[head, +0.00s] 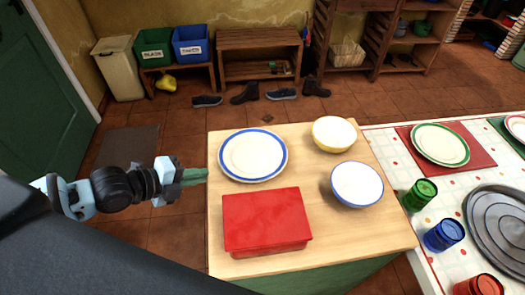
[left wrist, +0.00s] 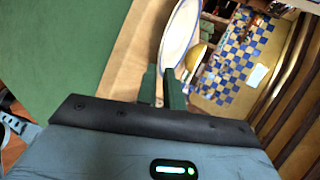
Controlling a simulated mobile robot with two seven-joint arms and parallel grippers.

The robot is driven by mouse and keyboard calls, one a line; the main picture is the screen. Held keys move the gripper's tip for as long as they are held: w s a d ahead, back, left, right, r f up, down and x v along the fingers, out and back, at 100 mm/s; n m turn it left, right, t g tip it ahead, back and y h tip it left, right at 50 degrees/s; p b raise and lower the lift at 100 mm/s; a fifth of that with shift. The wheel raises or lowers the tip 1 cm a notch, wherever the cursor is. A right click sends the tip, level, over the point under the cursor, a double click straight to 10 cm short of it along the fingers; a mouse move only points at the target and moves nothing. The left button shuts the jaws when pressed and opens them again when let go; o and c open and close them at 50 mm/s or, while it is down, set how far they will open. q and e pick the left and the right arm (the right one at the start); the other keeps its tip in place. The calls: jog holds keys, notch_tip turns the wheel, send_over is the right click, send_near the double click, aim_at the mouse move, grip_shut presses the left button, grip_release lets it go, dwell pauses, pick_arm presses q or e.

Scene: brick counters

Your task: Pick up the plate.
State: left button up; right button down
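A white plate with a blue rim (head: 253,155) lies flat at the back left of the wooden counter top. It also shows in the left wrist view (left wrist: 181,35), just beyond the fingers. My left gripper (head: 204,175) is at the counter's left edge, beside the plate's near left rim. In the left wrist view its two fingers (left wrist: 162,78) stand apart with a narrow gap and nothing held between them. The plate's rim is close to the fingertips; I cannot tell whether they touch. My right gripper is not in view.
A red box (head: 266,218) sits in front of the plate. A yellow bowl (head: 334,133) and a blue-rimmed bowl (head: 357,184) stand to its right. Further right, a table holds a green-rimmed plate (head: 440,144) and coloured glasses. Open floor lies left of the counter.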

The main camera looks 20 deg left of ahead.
aim_at(228, 173)
pick_arm(q)
jog(key=shift+x, duration=1.2)
jog(key=shift+w+d+f, duration=0.1)
jog(key=shift+w+d, duration=0.2)
jog(key=x, duration=0.3)
jog(key=shift+w+d+f, duration=0.1)
jog(key=shift+w+d, duration=0.05)
jog(key=shift+d, duration=0.25)
jog(key=shift+w+d+f, duration=0.15)
jog(key=shift+w+f, duration=0.05)
jog(key=shift+f, duration=0.05)
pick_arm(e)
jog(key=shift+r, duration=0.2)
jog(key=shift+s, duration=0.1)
pick_arm(q)
grip_shut()
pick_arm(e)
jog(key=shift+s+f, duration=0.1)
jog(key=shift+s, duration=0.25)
